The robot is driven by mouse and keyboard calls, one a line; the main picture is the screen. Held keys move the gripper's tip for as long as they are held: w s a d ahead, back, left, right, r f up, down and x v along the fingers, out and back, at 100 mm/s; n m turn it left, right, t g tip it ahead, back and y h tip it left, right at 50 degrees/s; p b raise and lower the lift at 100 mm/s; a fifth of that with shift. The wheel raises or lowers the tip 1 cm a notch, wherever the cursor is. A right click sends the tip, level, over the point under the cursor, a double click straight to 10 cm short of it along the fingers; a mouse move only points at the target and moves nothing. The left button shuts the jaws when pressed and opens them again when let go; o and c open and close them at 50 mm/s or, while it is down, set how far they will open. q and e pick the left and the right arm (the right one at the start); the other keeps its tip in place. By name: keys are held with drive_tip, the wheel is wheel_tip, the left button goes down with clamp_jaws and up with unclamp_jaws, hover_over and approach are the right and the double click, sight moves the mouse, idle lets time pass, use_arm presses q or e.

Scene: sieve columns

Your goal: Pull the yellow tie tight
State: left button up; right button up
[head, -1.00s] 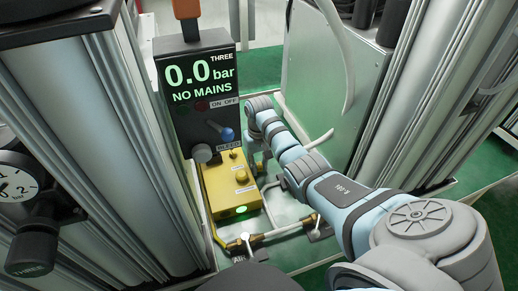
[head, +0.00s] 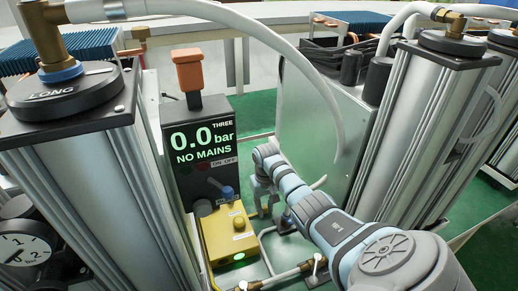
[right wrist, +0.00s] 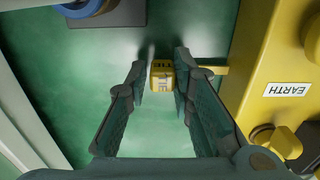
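A small yellow block lettered TIE, the yellow tie (right wrist: 162,76), shows in the right wrist view. It lies between the fingertips of my right gripper (right wrist: 163,70), with a narrow gap at its left side; contact at its right side is unclear. A yellow bar runs from near it to the yellow box (right wrist: 258,60) labelled EARTH. In the head view my right gripper (head: 262,204) is low beside that yellow box (head: 229,234), and the tie cannot be made out there. My left gripper is not in view.
A dark panel (head: 203,145) reads 0.0 bar, NO MAINS, behind the yellow box. Metal columns (head: 90,165) stand at the left and right. A grey cabinet (head: 310,115) and a white hose (head: 335,110) are near my right arm. Pipes run below the box.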

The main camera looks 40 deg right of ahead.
sight(266, 206)
drive_tip(key=shift+d, duration=0.2)
drive_tip(key=shift+r, duration=0.15)
wheel_tip(266, 206, up, 12)
drive_tip(key=shift+f, duration=0.15)
idle(0.5)
